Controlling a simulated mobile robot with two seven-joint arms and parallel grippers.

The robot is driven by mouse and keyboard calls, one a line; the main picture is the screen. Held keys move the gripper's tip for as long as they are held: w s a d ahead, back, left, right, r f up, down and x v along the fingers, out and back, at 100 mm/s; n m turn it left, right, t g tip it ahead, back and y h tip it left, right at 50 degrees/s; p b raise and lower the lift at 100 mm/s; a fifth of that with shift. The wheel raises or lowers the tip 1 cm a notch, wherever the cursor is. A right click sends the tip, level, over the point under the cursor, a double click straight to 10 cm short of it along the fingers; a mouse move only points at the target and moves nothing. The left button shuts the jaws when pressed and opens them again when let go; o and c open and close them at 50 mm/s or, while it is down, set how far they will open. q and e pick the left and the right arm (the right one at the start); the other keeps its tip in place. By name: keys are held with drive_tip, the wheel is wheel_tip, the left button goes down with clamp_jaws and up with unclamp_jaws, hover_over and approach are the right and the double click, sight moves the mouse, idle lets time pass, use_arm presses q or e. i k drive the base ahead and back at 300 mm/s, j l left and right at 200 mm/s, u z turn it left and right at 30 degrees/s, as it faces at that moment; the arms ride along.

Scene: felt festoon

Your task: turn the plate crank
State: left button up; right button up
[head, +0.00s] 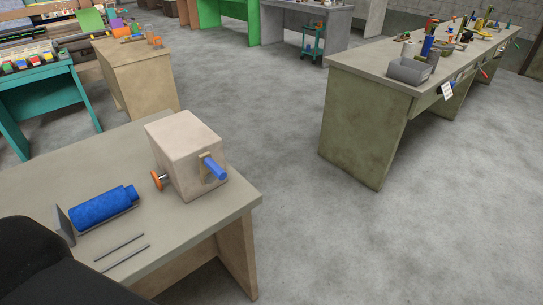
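A beige box-shaped housing (184,150) stands near the right corner of the near table (190,232). On its right-hand face is a small tan plate (206,172) with a blue handle (215,169) sticking out, which looks like the plate crank. An orange wheel or knob (157,181) sits on a short shaft at the housing's left side. Neither gripper is in view. A dark shape fills the lower left corner and covers part of the table; I cannot tell whether it is my arm.
A blue cylinder (101,208) lies on the table beside a grey upright plate (65,225). Two thin metal rods (120,253) lie in front of it. A long workbench (362,120) with a grey bin (409,71) stands at right. The floor (345,235) between is clear.

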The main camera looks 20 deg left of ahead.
sight(209, 171)
drive_tip(key=i+l+z, duration=0.25)
drive_tip(key=i, duration=0.3)
drive_tip(key=i+l+z, duration=0.3)
drive_tip(key=i, duration=0.25)
drive_tip(key=i+u, duration=0.25)
drive_tip(key=u, duration=0.2)
drive_tip(key=i+u, duration=0.25)
drive_tip(key=u, duration=0.2)
drive_tip(key=i+u, duration=0.2)
drive_tip(key=u, duration=0.2)
drive_tip(key=i+u, duration=0.15)
drive_tip(key=u, duration=0.35)
drive_tip(key=i+l+u, duration=0.1)
drive_tip(key=u, duration=0.35)
drive_tip(key=i+l+u, duration=0.1)
drive_tip(key=u, duration=0.4)
drive_tip(key=i+l+u, duration=0.1)
drive_tip(key=u, duration=0.35)
drive_tip(key=l+u, duration=0.25)
drive_tip(key=u, duration=0.15)
drive_tip(key=i+l+u, duration=0.1)
drive_tip(key=u, duration=0.35)
drive_tip(key=i+l+u, duration=0.1)
drive_tip(key=l+u, duration=0.85)
